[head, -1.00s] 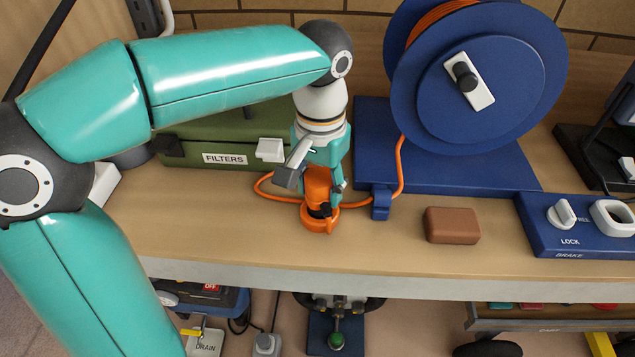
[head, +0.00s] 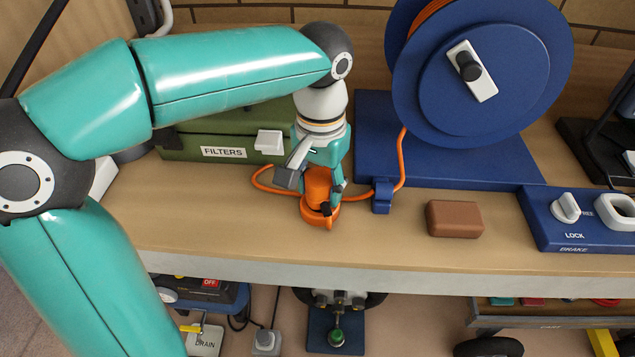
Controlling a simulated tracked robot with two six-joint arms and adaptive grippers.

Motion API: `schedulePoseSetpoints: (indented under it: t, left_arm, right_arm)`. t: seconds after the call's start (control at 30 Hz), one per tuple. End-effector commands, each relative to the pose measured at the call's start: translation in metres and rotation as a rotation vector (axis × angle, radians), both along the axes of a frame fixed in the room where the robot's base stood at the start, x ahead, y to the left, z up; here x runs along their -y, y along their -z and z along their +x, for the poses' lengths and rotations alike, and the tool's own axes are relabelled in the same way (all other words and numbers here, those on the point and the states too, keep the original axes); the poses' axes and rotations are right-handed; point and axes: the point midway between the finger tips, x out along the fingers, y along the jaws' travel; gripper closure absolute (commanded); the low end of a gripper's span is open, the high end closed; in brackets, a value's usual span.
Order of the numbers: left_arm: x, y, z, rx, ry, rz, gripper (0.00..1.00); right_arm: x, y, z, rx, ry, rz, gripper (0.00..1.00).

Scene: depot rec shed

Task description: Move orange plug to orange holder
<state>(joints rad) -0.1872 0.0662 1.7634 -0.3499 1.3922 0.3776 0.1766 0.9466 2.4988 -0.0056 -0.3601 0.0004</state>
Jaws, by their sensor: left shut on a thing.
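The orange plug (head: 317,184) is upright between the fingers of my left gripper (head: 318,194), which is shut on it. An orange ring-like base (head: 309,213), which looks like the orange holder, sits on the bench directly below the plug. The fingers partly hide where the two meet, so I cannot tell whether the plug is seated in it. An orange cable (head: 265,182) runs along the bench behind the plug and up to the blue reel (head: 480,75). My right gripper is not in view.
A green FILTERS box (head: 205,140) stands behind my left gripper. A brown block (head: 454,218) and a blue LOCK/BRAKE panel (head: 560,238) are to the right on the wooden bench (head: 200,225). A blue cable clip (head: 382,197) stands right of the plug. The bench's front edge is close.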

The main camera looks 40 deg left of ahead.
Motion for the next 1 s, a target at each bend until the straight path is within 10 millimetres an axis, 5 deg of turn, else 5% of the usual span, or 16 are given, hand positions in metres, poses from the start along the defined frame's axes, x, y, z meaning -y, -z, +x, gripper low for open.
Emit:
schedulePoseSetpoints:
  t: [0.2,0.67,1.0]
  left_arm:
    - [0.000,-0.001,0.000,0.001,0.000,0.000,0.23]
    - [0.000,-0.009,0.001,0.003,0.001,-0.001,0.23]
    - [0.001,-0.070,0.001,0.006,0.001,-0.001,0.23]
  right_arm:
    - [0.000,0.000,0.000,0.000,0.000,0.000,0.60]
    - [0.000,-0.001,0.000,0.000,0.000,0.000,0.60]
    - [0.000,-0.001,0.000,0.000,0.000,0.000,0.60]
